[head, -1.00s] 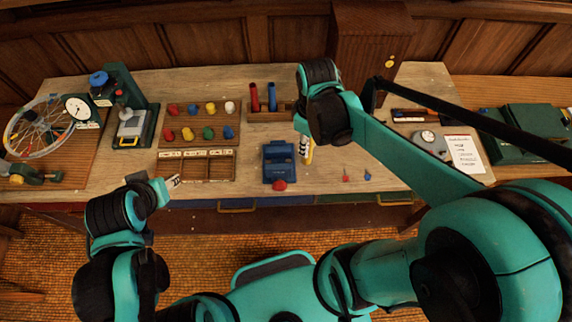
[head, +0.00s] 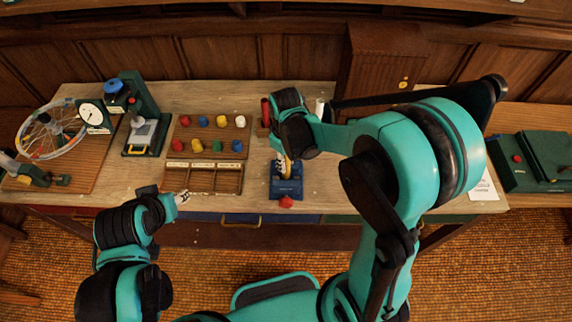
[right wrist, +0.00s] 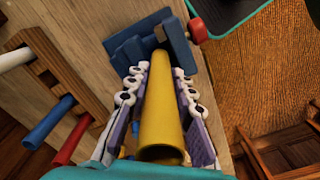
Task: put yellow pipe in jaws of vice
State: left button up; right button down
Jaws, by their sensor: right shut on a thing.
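My right gripper (head: 284,164) is shut on the yellow pipe (head: 288,167). In the right wrist view the pipe (right wrist: 160,112) lies lengthwise between the two fingers, its open end toward the camera. The blue vice (head: 287,188), with a red knob at its front, is right below the gripper on the bench; it also shows in the right wrist view (right wrist: 130,50). The pipe's far end is at the vice; whether it is between the jaws or above them I cannot tell. My left gripper (head: 183,197) is at the bench's front edge, away from the vice, too small to read.
A wooden pipe rack (right wrist: 68,88) with white, blue and red pipes stands close beside the gripper. A tray of coloured pegs (head: 210,135) and a compartment box (head: 203,178) are left of the vice. A green press (head: 146,115) stands further left.

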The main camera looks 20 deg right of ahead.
jog(key=shift+f, duration=0.95)
jog(key=shift+f, duration=0.15)
jog(key=c, duration=1.3)
grip_release()
